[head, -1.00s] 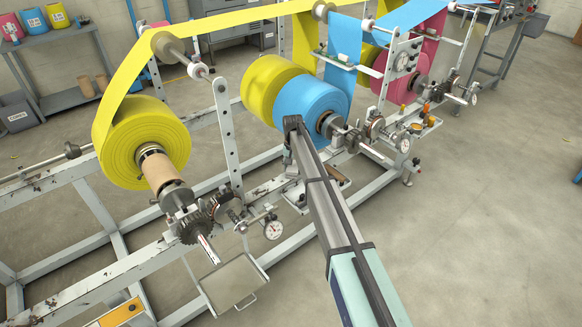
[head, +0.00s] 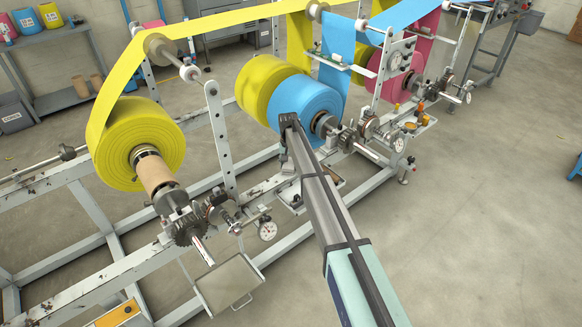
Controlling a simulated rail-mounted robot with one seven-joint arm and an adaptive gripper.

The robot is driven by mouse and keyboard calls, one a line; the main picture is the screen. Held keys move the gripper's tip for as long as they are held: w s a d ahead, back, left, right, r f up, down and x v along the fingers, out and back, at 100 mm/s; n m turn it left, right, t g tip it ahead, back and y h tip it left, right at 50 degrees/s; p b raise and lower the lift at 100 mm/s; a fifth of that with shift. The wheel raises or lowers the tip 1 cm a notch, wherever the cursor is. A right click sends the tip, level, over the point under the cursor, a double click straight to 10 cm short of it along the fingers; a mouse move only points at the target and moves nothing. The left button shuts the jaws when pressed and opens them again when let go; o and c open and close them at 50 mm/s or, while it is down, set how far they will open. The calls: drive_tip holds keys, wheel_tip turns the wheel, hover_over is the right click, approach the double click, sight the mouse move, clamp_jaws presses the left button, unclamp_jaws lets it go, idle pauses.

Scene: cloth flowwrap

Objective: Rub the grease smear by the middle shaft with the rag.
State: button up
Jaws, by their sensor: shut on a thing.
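The middle shaft (head: 367,153) sticks out at the lower right of the blue roll (head: 305,105), with its collar and fittings around it. My arm reaches up from the bottom right and ends in front of the blue roll. Only a dark part of my gripper (head: 284,152) shows, at the left edge of my arm and just below the blue roll. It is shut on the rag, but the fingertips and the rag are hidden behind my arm. I cannot make out the grease smear; the frame beside the middle shaft is partly covered by my arm.
A yellow roll (head: 135,145) on a shaft with a gear and a dial gauge (head: 267,230) stands left of my arm. A flat metal tray (head: 228,284) hangs below. A pink roll (head: 392,75) is behind right.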

drive_tip(key=shift+r+p, duration=1.55)
drive_tip(key=shift+r, duration=2.5)
